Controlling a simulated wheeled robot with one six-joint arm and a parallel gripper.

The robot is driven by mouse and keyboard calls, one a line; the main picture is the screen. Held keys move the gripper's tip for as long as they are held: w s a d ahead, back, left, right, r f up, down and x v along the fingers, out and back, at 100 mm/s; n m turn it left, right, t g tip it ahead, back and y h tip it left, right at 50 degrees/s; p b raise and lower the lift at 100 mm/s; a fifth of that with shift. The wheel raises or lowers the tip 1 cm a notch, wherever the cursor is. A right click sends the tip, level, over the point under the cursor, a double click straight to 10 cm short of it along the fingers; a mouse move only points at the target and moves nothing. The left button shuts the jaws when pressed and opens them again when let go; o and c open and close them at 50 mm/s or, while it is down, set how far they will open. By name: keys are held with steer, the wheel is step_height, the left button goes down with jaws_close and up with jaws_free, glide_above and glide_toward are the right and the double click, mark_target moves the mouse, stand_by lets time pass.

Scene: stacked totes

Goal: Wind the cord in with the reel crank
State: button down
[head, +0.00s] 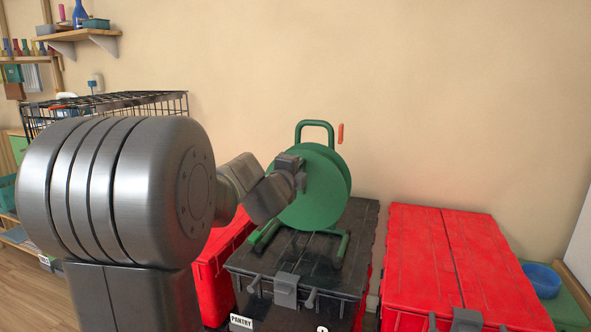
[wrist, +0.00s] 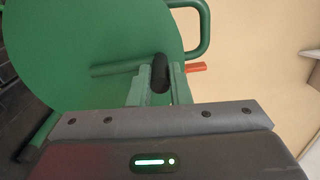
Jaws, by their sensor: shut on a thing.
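The green cord reel (head: 322,190) stands upright on the black tote, with a loop handle on top. It fills the upper left of the wrist view (wrist: 80,40). The crank's dark grip (wrist: 159,72) sits between the fingers of my gripper (wrist: 153,88), which is shut on it. In the head view my gripper (head: 297,174) is at the left side of the reel's face and hides the crank. A short orange piece (head: 340,133) shows beside the loop handle; I cannot tell if it is part of the cord. No wound cord is visible.
The black tote (head: 300,255) has a front latch and a pantry label. A red tote (head: 450,255) stands to its right, with a blue bowl (head: 541,279) beyond. A wire basket (head: 120,103) and shelves are at the left. The wall behind the reel is bare.

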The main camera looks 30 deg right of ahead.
steer(key=c, duration=1.3)
jaws_free()
steer(key=shift+c, duration=0.2)
steer(key=shift+s, duration=0.1)
steer(key=p+v, duration=0.2)
steer(key=v, duration=1.1)
steer(key=shift+s+a, duration=0.25)
steer(key=shift+w+d, duration=0.1)
steer(key=b+x, duration=0.2)
steer(key=x, duration=1.1)
steer(key=shift+w+d, duration=0.2)
steer(key=shift+w, duration=0.05)
steer(key=shift+a, duration=0.1)
